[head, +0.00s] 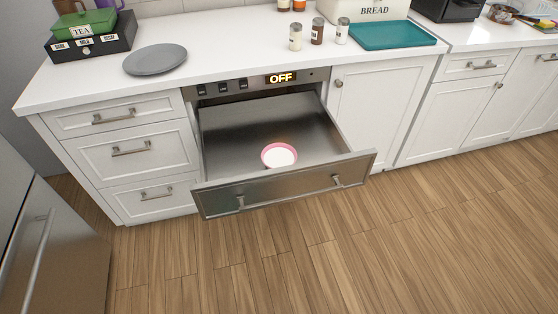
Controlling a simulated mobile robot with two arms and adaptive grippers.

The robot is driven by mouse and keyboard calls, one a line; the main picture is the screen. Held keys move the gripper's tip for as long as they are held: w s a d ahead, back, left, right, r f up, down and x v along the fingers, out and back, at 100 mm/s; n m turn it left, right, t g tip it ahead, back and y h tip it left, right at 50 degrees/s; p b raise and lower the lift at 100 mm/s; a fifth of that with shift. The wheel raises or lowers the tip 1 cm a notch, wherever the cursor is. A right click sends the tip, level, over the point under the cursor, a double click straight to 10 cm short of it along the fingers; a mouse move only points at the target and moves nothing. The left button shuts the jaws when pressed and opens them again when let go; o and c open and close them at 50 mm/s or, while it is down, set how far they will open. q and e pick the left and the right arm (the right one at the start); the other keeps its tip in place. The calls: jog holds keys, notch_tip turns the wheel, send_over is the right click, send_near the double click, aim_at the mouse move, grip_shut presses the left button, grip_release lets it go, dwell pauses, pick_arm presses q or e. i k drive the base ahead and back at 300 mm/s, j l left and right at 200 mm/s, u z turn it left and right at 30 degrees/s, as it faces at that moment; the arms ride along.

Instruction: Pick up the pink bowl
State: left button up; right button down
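The pink bowl (265,152) has a pink rim and a white inside. It sits upright in the open steel warming drawer (240,125), close behind the drawer front (285,187). Its lower front is hidden by the drawer front. Neither of my grippers shows in the head view.
The drawer juts out below the white counter, with two handles on its front and an OFF display (281,78) above. A grey plate (155,59), spice jars (317,33) and a teal tray (392,36) stand on the counter. The wooden floor (330,250) in front is clear.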

aim_at(277, 155)
jog(key=i+j+z, duration=0.2)
jog(key=j+z, duration=0.2)
jog(key=j, duration=0.3)
jog(key=j+z, duration=0.35)
jog(key=j, duration=0.3)
jog(key=j+z, duration=0.4)
jog(key=j, duration=0.35)
